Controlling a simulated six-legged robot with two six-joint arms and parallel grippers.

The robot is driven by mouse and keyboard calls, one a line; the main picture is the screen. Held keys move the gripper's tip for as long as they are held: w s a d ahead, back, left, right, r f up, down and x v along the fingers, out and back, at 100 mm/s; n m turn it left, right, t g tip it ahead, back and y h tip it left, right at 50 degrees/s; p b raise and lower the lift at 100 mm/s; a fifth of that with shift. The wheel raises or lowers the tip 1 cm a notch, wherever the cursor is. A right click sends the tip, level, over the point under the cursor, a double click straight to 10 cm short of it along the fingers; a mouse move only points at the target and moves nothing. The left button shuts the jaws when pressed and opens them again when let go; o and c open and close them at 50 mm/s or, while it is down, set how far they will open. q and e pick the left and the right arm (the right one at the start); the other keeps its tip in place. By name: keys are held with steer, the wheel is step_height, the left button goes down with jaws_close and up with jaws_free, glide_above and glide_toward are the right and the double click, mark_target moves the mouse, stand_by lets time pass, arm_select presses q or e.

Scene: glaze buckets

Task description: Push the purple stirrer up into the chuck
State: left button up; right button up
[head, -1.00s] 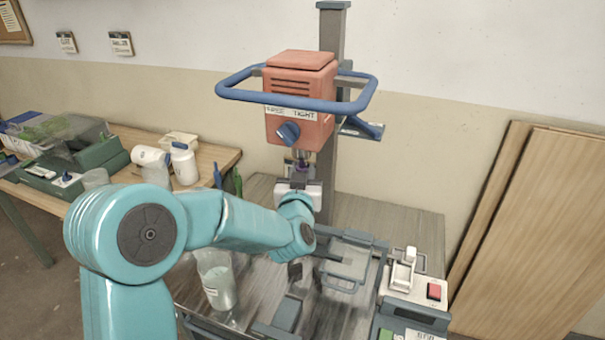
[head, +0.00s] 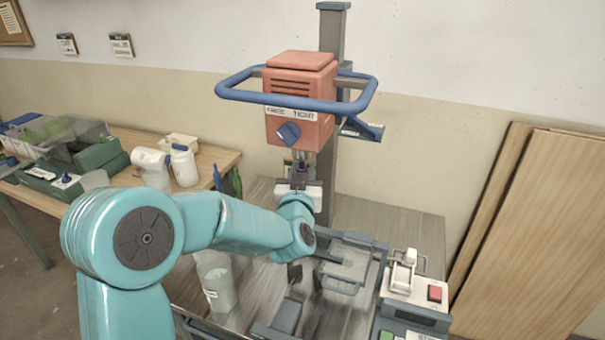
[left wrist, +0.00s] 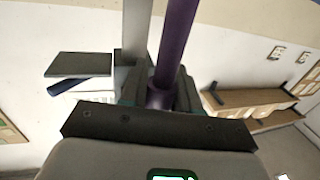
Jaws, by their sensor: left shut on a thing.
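The purple stirrer (left wrist: 176,40) rises from my left gripper toward the top of the left wrist view. My left gripper (left wrist: 160,98) is shut on it. In the head view my left gripper (head: 299,184) is just below the chuck (head: 301,156), under the red mixer head (head: 300,105). Only a small purple part of the stirrer shows there, between gripper and chuck. I cannot tell whether its top is inside the chuck. The head's front has a blue knob (head: 288,135) under a label reading TIGHT at its right. My right gripper is not in view.
A blue guard bar (head: 290,104) rings the mixer head, with the grey column (head: 332,40) behind. A bucket (head: 216,283) stands below my left arm. A switch box (head: 415,285) with a red button is at right. A side bench (head: 215,158) holds bottles and bins.

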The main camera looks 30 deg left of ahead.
arm_select(q)
steer(key=shift+r+p, duration=0.5)
steer(key=shift+r, duration=0.35)
stand_by(0.5)
steer(key=o, duration=1.1)
